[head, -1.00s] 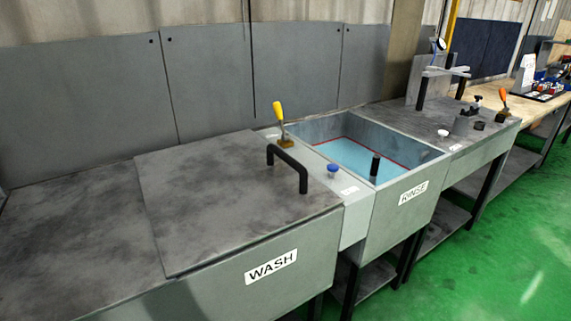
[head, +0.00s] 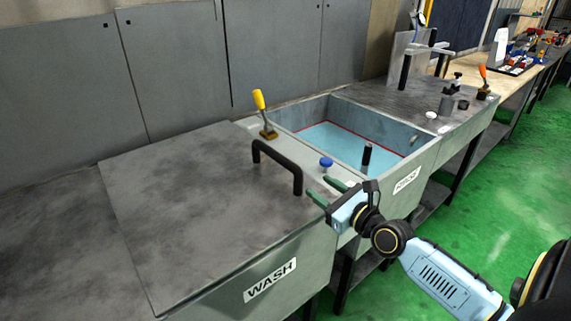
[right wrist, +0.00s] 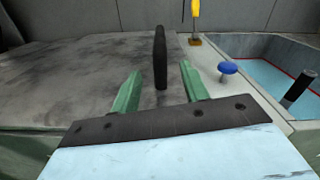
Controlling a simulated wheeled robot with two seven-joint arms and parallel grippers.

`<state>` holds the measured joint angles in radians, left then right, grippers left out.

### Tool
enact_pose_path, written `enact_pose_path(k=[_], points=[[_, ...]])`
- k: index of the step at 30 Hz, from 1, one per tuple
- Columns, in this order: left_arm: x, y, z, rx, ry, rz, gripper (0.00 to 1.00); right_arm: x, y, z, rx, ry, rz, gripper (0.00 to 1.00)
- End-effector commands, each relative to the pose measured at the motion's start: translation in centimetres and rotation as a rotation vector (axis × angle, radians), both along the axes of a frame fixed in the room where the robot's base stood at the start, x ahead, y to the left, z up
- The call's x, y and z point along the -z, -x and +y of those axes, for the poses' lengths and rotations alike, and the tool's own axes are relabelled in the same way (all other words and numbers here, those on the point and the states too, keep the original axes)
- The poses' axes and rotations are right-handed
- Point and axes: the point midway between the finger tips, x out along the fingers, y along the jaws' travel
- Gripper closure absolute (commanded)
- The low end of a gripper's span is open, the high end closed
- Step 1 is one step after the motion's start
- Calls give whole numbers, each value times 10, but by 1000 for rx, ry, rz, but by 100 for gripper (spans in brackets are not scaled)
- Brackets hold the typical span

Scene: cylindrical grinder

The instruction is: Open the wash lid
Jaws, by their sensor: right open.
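The wash lid (head: 190,210) is a flat dark grey plate lying shut over the wash basin, whose front bears a WASH label (head: 270,280). A black bar handle (head: 278,164) stands up near the lid's right edge. My right gripper (head: 322,188) is open, with its green fingers just to the right of the handle. In the right wrist view, the handle (right wrist: 160,58) appears end-on between and beyond the two green fingertips (right wrist: 159,80); I see no contact. My left gripper is not in view.
The open rinse basin (head: 412,147) with blue liquid is to the right. A yellow-handled lever (head: 261,108) and a blue knob (head: 326,163) stand on the strip between the basins, close to the handle. Grey panels (head: 180,70) rise behind.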

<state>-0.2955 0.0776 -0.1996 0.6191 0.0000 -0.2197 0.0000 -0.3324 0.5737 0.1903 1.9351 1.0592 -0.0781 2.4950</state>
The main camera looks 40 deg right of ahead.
Motion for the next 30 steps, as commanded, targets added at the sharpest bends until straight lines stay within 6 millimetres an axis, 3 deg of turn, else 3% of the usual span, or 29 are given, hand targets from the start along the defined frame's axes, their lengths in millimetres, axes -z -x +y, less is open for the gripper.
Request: enact_pose_path(k=[10,21,30], points=[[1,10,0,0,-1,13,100,0,-51,4,2,3,-2,55],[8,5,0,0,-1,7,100,2,-109,8,2,4,2,55],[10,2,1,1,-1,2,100,2,-127,10,2,5,3,55]])
